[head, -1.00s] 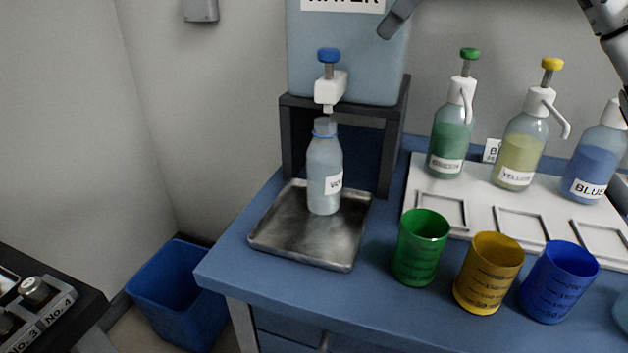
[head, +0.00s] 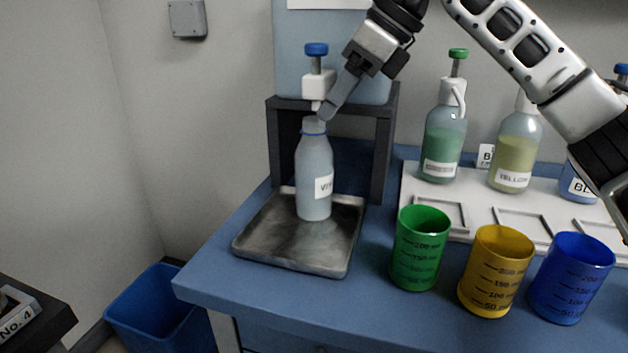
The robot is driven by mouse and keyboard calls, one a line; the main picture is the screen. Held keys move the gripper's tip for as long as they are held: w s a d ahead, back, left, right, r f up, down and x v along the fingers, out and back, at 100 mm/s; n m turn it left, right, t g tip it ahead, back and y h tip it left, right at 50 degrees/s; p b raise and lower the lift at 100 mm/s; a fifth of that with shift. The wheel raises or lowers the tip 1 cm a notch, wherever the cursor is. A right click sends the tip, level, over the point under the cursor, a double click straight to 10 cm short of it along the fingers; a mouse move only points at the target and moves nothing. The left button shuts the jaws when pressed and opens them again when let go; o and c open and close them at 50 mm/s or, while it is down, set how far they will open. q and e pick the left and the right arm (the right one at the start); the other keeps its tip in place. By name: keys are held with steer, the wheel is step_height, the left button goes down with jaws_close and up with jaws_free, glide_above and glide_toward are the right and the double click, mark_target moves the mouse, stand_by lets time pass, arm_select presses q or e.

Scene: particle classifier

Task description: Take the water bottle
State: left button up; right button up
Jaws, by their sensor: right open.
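The water bottle (head: 314,175) is pale and translucent with a white label and a blue ring at its neck. It stands upright on a metal tray (head: 272,258), under the white tap (head: 318,84) of the water tank (head: 283,40). My right gripper (head: 330,110) reaches in from the upper right, its fingers pointing down beside the tap and just above the bottle's top. It is open and holds nothing; its fingers overlap each other in this view. I cannot tell whether it touches the bottle or tap. My left gripper is not in view.
A dark stand (head: 384,150) carries the tank behind the bottle. Green (head: 419,250), yellow (head: 493,275) and blue (head: 570,280) cups stand at the front right. Pump bottles stand on a white rack (head: 415,185) behind them. A blue bin (head: 150,310) is on the floor at left.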

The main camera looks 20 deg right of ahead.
mark_target(316, 129)
steer(key=x, duration=0.3)
steer(key=b+x, duration=0.1)
steer(key=x, duration=0.1)
steer(key=shift+w+d, duration=0.15)
steer(key=shift+w, duration=0.15)
steer(key=c, duration=1.3)
jaws_close()
steer(key=shift+d+r, duration=0.1)
steer(key=shift+r, duration=0.05)
